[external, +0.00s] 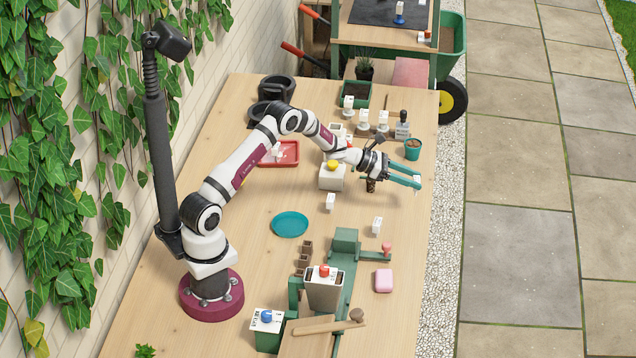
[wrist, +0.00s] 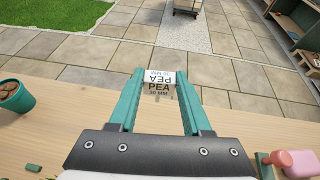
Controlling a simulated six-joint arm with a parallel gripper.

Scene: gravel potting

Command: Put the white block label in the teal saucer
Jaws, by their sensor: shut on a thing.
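My gripper (external: 405,177) reaches out over the right side of the wooden table, with its teal fingers pointing right. In the wrist view the fingers (wrist: 159,80) are shut on a small white block label (wrist: 159,87) printed "PEA" and "10 MM", held at the fingertips. The block is hard to make out in the external view. The teal saucer (external: 290,224) lies flat and empty near the middle of the table, to the left of and nearer the camera than my gripper.
Two other white blocks (external: 330,201) (external: 376,225) stand between the saucer and the right edge. Small pots and labelled stands fill the back. Table around the saucer is mostly clear.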

